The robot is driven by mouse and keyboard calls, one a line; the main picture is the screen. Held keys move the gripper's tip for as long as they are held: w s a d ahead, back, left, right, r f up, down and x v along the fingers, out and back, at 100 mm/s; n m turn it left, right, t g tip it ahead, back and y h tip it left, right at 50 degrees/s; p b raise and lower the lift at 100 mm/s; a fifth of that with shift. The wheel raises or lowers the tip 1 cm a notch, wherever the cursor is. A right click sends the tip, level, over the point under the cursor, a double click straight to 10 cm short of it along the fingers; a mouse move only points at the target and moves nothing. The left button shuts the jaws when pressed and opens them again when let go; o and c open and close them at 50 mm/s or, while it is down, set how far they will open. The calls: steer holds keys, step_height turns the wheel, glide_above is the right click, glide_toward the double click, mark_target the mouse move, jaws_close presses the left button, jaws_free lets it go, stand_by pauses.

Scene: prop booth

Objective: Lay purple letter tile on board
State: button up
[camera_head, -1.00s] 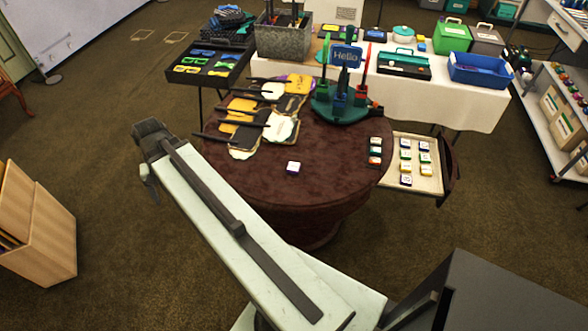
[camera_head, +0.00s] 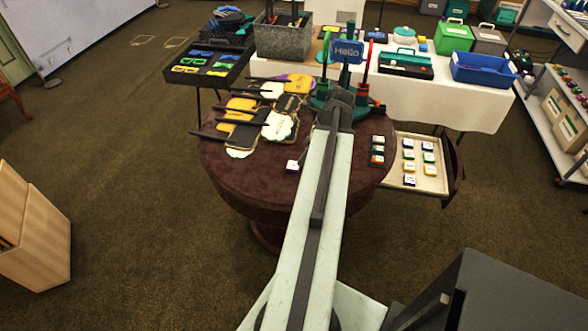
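A letter tile with a white top and purple-looking sides (camera_head: 292,166) lies alone on the brown round table (camera_head: 240,180), just left of my arm. Several more letter tiles lie in an open pale drawer (camera_head: 436,187) at the table's right side; one at its front (camera_head: 409,181) has dark blue or purple sides. Three tiles (camera_head: 377,149) stand in a column near the table's right edge. I cannot tell which surface is the board. My gripper (camera_head: 338,103) is over the back of the table, in front of the green stand; its fingers are too hidden to read.
A round green stand (camera_head: 319,104) with upright pegs and a blue "Hello" sign (camera_head: 347,52) is at the table's back. Paddle-like signs (camera_head: 242,133) cover the back left. A white-clothed table (camera_head: 450,103) with boxes stands behind. The table's front left is clear.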

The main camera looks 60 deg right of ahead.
mark_target(295, 165)
steer(key=shift+x, duration=0.8)
steer(key=shift+s+r, duration=0.1)
steer(key=b+x, duration=0.5)
steer(key=shift+s+a+f, duration=0.1)
steer(key=shift+a+f, duration=0.1)
steer(key=shift+a, duration=0.1)
steer(key=shift+r, duration=0.2)
jaws_close()
steer(key=shift+r+p, duration=0.5)
steer(key=shift+p, duration=0.05)
step_height(295, 165, up, 3)
steer(key=p, duration=0.3)
steer(key=shift+r, duration=0.1)
steer(key=s, duration=1)
steer(key=s+p, duration=0.1)
steer(key=s, duration=0.5)
steer(key=shift+a+r, duration=0.1)
steer(key=shift+r, duration=0.3)
step_height(295, 165, up, 8)
steer(key=p, duration=0.7)
steer(key=shift+f+p, duration=0.2)
steer(key=shift+p, duration=0.1)
